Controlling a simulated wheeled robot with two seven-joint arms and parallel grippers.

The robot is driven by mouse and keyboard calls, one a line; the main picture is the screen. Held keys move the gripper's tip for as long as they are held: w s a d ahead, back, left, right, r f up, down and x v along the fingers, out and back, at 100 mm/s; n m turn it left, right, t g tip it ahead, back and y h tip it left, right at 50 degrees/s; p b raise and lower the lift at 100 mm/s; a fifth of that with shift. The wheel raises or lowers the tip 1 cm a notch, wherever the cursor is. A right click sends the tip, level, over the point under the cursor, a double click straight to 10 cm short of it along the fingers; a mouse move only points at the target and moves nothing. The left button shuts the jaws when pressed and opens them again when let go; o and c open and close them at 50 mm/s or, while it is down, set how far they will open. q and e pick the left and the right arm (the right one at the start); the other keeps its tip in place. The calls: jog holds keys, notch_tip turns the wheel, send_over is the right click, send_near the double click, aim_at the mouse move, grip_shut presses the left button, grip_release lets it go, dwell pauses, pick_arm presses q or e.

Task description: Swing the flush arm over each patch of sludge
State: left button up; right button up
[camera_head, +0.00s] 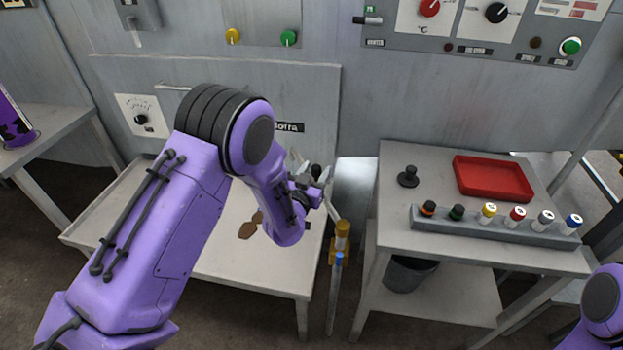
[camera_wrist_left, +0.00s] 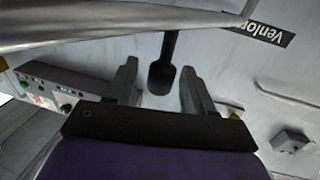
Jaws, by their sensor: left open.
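A brown patch of sludge (camera_head: 250,226) lies on the pale table (camera_head: 225,262) at centre left, partly hidden by my left arm. The flush arm's post (camera_head: 341,240), with gold and blue fittings, stands by the table's right edge. My left gripper (camera_head: 316,178) is at the post's upper end, mostly behind my own wrist. In the left wrist view my left gripper (camera_wrist_left: 160,88) is open, and a dark knobbed handle (camera_wrist_left: 162,74) sits between its fingers, apparently with a gap on each side. A pale pipe (camera_wrist_left: 110,28) crosses above. My right gripper is out of view.
A grey side table (camera_head: 400,210) on the right holds a red tray (camera_head: 493,178), a black knob (camera_head: 408,177) and a rack (camera_head: 500,230) of several coloured-cap vials. A dark bin (camera_head: 408,274) sits below it. A control panel (camera_head: 470,48) is on the back wall.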

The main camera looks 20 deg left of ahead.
pick_arm(q)
jog(key=s+b, duration=0.1)
jog(key=s, duration=0.8)
jog(key=shift+s+d+b, duration=0.15)
jog(key=shift+s+b, duration=0.15)
jog(key=shift+s, duration=0.1)
dwell(0.4)
